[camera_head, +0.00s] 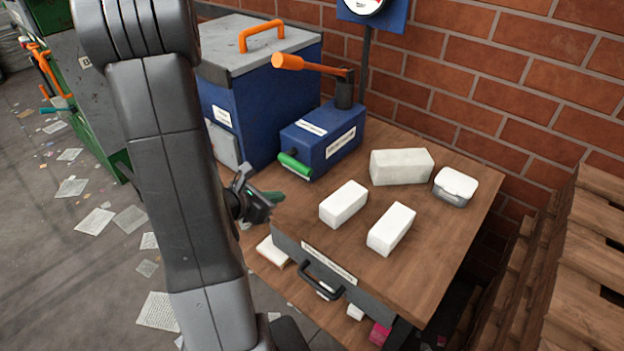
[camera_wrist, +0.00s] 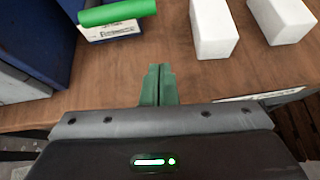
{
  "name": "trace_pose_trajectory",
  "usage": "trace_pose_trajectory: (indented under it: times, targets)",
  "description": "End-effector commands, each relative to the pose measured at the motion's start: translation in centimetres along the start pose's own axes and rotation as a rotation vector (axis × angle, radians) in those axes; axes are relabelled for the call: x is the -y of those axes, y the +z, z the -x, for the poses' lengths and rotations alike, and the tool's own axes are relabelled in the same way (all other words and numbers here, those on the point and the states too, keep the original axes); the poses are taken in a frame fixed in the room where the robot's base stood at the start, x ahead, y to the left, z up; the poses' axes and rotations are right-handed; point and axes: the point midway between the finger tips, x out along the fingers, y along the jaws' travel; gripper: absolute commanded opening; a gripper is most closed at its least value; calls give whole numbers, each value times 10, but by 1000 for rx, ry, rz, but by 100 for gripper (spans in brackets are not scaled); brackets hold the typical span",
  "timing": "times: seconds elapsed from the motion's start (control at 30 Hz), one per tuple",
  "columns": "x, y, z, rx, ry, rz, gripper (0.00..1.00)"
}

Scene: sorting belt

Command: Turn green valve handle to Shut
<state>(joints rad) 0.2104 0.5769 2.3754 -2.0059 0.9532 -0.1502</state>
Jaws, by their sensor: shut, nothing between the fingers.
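The green valve handle (camera_head: 295,165) is a short bar on the front of a blue box (camera_head: 325,140) with white labels, on the wooden table. It also shows at the top left of the wrist view (camera_wrist: 117,12). My gripper (camera_head: 277,197) is near the table's front left edge, in front of and below the handle and apart from it. In the wrist view its green fingers (camera_wrist: 159,75) are together with nothing between them. The label writing is too small to read, so I cannot tell the handle's marked setting.
A blue bin (camera_head: 240,90) with a grey lid and orange handle stands left of the valve box. An orange lever (camera_head: 310,67) rises from the box. Several white blocks (camera_head: 344,204) and a small white container (camera_head: 456,186) occupy the table. A drawer handle (camera_head: 320,281) juts from the front.

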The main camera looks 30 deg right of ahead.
Motion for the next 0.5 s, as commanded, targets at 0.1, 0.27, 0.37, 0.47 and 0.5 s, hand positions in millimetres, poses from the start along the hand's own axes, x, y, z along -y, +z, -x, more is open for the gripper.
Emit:
trace_pose_trajectory:
  times: [0.1,0.27,0.37,0.47,0.5]
  targets:
    - [-7,-6,-2,-5,32,54,0]
    - [-11,-9,-2,-6,52,80,0]
    - [-12,-9,-2,-6,53,81,0]
    - [-12,-9,-2,-6,53,80,0]
    - [-12,-9,-2,-6,53,80,0]
